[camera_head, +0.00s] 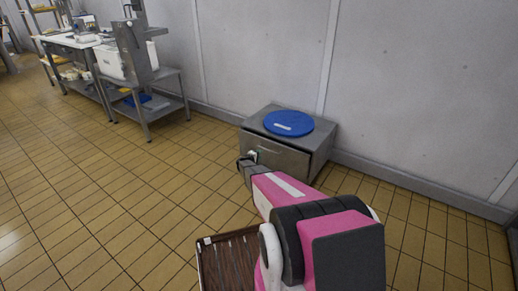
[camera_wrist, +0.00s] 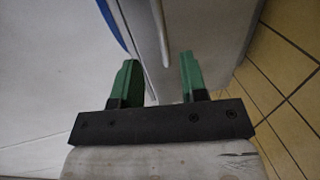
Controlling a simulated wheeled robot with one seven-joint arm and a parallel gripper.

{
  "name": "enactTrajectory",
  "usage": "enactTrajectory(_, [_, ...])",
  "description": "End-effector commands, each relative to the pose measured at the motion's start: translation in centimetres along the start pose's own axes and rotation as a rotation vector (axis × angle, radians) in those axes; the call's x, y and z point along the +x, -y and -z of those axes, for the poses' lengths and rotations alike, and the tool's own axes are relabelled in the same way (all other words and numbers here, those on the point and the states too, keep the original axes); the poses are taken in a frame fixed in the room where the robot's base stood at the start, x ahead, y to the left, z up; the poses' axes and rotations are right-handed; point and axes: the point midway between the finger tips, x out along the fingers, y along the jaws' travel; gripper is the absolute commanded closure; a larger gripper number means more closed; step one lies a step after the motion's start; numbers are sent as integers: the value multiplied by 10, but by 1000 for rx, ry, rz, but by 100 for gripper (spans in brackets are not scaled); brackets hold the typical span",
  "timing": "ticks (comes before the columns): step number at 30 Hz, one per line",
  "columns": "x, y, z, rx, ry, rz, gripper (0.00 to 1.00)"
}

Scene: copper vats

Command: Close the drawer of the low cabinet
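The low grey metal cabinet (camera_head: 322,146) stands against the wall in the head view. Its drawer front (camera_head: 285,159) faces the lower left, towards my arm. I cannot clearly tell how far the drawer stands out. My gripper (camera_head: 251,156) is at the left part of the drawer front, partly hidden by my arm. In the wrist view my gripper (camera_wrist: 160,78) has its two green fingers spread apart. A thin bar handle (camera_wrist: 159,30) lies ahead, in line with the gap between them. Nothing is visibly gripped; contact cannot be told.
A blue round lid (camera_head: 289,123) lies on top of the cabinet. A steel stand with a machine (camera_head: 140,75) and a work table (camera_head: 70,42) are along the wall at the left. The tiled floor (camera_head: 120,180) left of the cabinet is clear.

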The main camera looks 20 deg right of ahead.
Motion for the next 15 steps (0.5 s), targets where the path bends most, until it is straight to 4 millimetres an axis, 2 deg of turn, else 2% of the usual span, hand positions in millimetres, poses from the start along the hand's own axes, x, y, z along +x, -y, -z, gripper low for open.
enactTrajectory(8, [21,1,0,7,3,1,60])
enactTrajectory(15, [60,2,1,5,2,2,60])
